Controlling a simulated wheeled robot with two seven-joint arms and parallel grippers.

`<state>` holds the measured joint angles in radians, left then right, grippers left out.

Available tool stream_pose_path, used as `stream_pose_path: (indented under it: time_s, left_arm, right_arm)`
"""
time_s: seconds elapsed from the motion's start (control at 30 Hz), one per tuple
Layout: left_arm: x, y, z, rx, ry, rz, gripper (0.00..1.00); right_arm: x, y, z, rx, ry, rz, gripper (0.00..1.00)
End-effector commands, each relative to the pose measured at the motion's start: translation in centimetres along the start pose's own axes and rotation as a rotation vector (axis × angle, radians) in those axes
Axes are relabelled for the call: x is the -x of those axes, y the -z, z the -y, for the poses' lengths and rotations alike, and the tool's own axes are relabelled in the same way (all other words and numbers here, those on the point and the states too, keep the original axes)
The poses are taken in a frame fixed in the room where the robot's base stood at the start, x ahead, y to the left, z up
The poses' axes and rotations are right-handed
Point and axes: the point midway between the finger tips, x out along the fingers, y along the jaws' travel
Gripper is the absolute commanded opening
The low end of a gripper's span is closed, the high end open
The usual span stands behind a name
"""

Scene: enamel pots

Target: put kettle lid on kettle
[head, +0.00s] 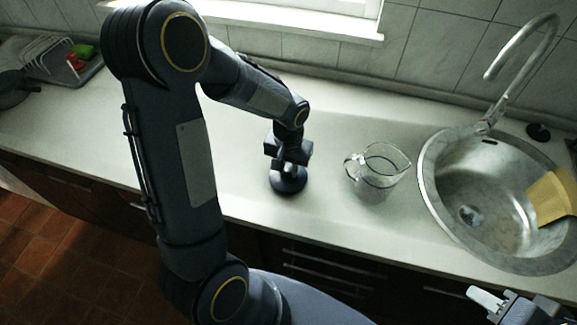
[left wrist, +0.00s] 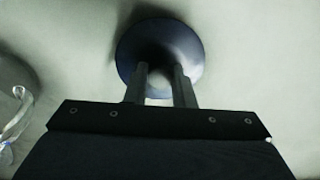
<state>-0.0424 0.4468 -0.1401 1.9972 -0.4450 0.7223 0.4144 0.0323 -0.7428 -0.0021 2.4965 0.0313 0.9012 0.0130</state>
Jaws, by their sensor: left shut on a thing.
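A dark blue round lid (head: 288,183) shows as a disc under my left gripper (head: 289,163), at or just above the counter. In the left wrist view the lid (left wrist: 190,45) lies beyond the two fingers of my left gripper (left wrist: 160,72), which are shut on its knob, mostly hidden between them. A shadow falls at the lid's upper left; whether it touches the counter I cannot tell. I see no kettle in either view. Part of my right gripper (head: 500,303) shows at the bottom right corner, apart from everything; its jaws are not clear.
A clear glass jug (head: 378,172) stands right of the lid, and its edge shows in the left wrist view (left wrist: 14,95). A steel sink (head: 440,205) with a tap and a yellow cloth is further right. A dish rack (head: 50,55) stands far left. The counter (head: 330,215) between is bare.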

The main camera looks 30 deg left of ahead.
Motion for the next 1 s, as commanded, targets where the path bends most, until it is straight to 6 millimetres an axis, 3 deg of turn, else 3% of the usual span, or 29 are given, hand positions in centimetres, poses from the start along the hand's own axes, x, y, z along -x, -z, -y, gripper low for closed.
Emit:
stream_pose_path:
  time_s: [0.4,0.43,0.6,0.83,1.0]
  left_arm:
    - [-0.8,0.0,0.0,0.0,-0.001,-0.001,0.0]
    - [-0.8,0.0,0.0,0.0,-0.001,-0.001,0.24]
    - [-0.7,0.0,0.0,0.0,0.0,0.0,0.44]
    - [-0.5,0.0,0.0,0.0,0.0,0.0,0.44]
    - [1.1,0.1,0.0,0.0,-0.001,-0.006,0.44]
  right_arm:
    - [-0.4,-0.2,-0.2,0.0,0.0,0.0,0.36]
    - [-0.4,-0.2,-0.2,0.0,0.0,0.0,0.36]
    - [-0.3,-0.1,-0.1,0.0,0.0,0.0,0.36]
    - [-0.1,-0.1,-0.1,0.0,0.0,0.0,0.36]
    - [0.0,0.0,0.0,0.0,0.0,0.0,0.36]
